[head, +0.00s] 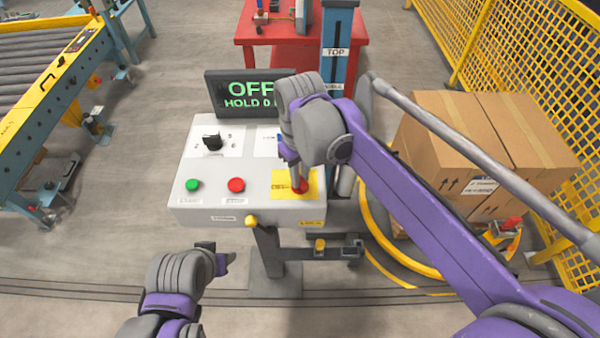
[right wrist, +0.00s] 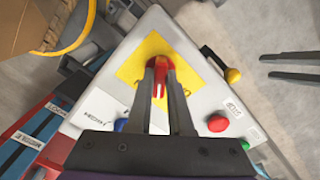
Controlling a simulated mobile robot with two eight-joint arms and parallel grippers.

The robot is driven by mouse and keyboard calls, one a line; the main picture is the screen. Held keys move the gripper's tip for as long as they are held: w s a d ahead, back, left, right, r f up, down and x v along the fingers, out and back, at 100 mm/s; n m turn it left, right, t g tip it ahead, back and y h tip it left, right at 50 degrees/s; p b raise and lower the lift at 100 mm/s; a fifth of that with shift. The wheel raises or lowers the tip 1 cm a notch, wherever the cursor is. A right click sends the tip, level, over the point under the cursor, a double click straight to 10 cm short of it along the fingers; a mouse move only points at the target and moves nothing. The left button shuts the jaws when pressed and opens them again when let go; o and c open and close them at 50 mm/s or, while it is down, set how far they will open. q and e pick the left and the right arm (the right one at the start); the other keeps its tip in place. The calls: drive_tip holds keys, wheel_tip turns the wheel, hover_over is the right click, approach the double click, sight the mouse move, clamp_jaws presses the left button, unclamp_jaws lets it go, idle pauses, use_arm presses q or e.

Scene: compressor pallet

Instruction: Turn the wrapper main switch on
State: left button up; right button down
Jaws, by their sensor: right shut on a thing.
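The wrapper's control box (head: 240,207) stands on a post in the middle of the head view. The main switch is a red handle (head: 299,186) on a yellow plate (head: 281,184) at the box's right side. My right gripper (head: 295,172) reaches down onto it and is shut on the red handle. The right wrist view shows the red handle (right wrist: 160,68) between the two fingers (right wrist: 160,82). The display (head: 249,93) behind the box reads OFF and HOLD 0, partly hidden by my right arm. My left gripper (head: 222,256) is low in front of the box, and its finger gap is unclear.
The box also carries a green button (head: 193,185), a red button (head: 236,185) and a black selector knob (head: 212,141). Cardboard boxes (head: 475,140) stand at right beside yellow fencing (head: 500,45). A roller conveyor (head: 40,95) is at left. Floor between conveyor and box is clear.

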drive_tip(key=m, duration=0.3)
drive_tip(key=shift+m, duration=2.3)
drive_tip(key=c, duration=0.8)
unclamp_jaws()
drive_tip(key=shift+r, duration=0.1)
wheel_tip(320, 180, up, 11)
drive_tip(key=shift+f+p, duration=0.2)
drive_tip(key=shift+p, duration=0.4)
